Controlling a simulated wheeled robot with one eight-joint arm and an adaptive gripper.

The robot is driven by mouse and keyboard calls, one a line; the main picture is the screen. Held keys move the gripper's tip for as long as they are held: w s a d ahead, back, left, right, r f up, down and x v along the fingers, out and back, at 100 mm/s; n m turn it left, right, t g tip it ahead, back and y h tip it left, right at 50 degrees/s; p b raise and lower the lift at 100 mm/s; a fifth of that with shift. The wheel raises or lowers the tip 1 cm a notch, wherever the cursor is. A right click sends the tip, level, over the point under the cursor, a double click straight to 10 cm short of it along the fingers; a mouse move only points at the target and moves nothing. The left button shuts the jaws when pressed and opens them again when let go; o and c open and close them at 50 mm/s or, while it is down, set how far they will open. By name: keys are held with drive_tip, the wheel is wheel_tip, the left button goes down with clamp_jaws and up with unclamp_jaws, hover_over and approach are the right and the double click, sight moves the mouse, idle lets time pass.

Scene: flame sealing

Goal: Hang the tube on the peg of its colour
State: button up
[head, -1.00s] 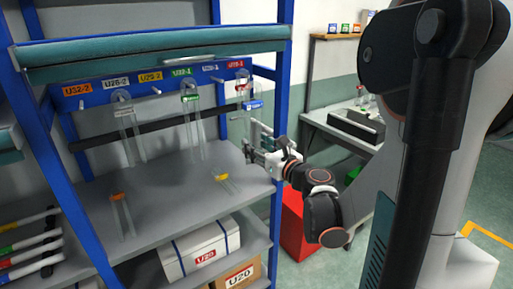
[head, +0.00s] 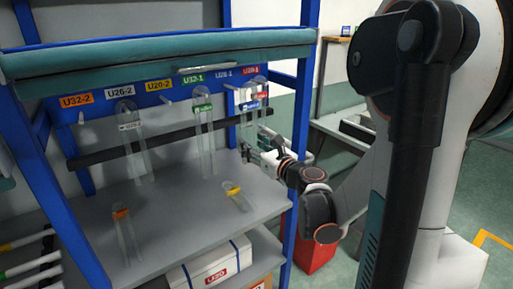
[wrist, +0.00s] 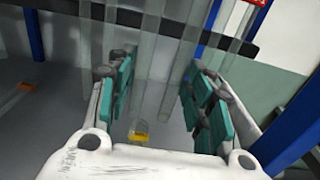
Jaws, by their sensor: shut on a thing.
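My gripper (head: 258,150) is shut on a clear U-shaped tube with a blue label (head: 253,105). It holds the tube upright in front of the right end of the peg rail (head: 145,97), below the blue-white sign (head: 224,74) and red sign (head: 251,71). Whether the tube touches a peg cannot be told. In the wrist view, clear tube legs (wrist: 150,60) show between the teal finger pads. A red-labelled tube (head: 262,95) hangs close behind it. A green-labelled tube (head: 203,107) and a white-labelled tube (head: 129,125) hang farther left.
An orange-labelled tube (head: 121,214) and a yellow-labelled tube (head: 233,189) lie on the grey shelf (head: 180,225). A blue upright post (head: 301,130) stands just right of my gripper.

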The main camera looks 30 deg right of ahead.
drive_tip(key=w+f+b, duration=0.1)
drive_tip(key=w, duration=0.8)
drive_tip(key=shift+w+a+f, duration=0.2)
drive_tip(key=shift+w+f, duration=0.05)
drive_tip(key=shift+w, duration=0.05)
idle(0.8)
drive_tip(key=shift+w, duration=0.2)
idle(1.0)
drive_tip(key=o, duration=1.1)
drive_tip(key=shift+o, duration=0.2)
drive_tip(key=o, duration=0.7)
drive_tip(key=shift+s, duration=0.1)
drive_tip(key=s, duration=0.8)
drive_tip(key=shift+s+d, duration=0.15)
drive_tip(key=shift+s, duration=0.25)
idle(1.2)
